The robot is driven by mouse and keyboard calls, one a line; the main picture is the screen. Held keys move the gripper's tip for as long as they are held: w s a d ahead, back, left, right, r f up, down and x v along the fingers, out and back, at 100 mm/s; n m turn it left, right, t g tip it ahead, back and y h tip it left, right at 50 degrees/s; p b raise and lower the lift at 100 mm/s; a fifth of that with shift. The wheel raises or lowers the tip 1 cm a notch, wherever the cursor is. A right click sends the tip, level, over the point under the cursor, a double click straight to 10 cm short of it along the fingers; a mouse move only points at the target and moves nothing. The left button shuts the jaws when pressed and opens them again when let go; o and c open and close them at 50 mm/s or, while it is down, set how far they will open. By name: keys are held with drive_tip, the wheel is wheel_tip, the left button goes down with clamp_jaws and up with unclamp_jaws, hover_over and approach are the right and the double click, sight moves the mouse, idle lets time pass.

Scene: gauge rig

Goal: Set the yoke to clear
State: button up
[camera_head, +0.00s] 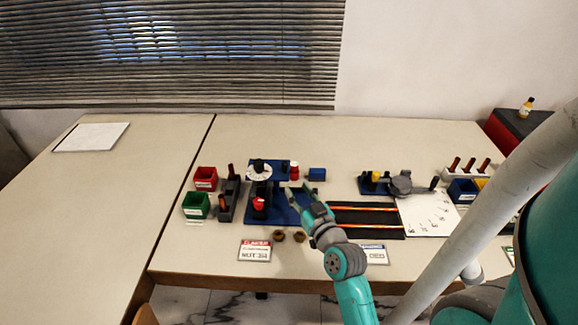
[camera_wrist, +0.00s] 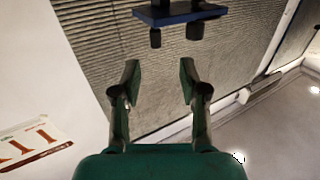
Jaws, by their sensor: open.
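A blue gauge rig (camera_head: 283,212) stands left of the middle of the table. It carries a white dial (camera_head: 259,171) with a black knob on top, and a red knob (camera_head: 259,203) sits lower at its front. I cannot tell which part is the yoke or read its setting. My gripper (camera_head: 297,191) is just right of the rig's post. In the wrist view my gripper (camera_wrist: 160,75) is open with nothing between its fingers. Beyond the fingertips, a blue plate (camera_wrist: 180,16) with two dark pegs hanging below shows, apart from them.
Red (camera_head: 206,178) and green (camera_head: 195,205) bins and a dark tool rack (camera_head: 228,199) stand left. A black tray (camera_head: 365,219) lies right of my gripper. A second blue fixture with a grey part (camera_head: 401,184) stands behind the white sheet (camera_head: 428,217). The left table is mostly clear.

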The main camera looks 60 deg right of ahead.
sight(286, 168)
drive_tip(key=x, duration=1.1)
drive_tip(key=shift+d+r, duration=0.2)
drive_tip(key=shift+d, duration=0.15)
drive_tip(key=shift+s, duration=0.1)
drive_tip(key=shift+c, duration=0.2)
clamp_jaws()
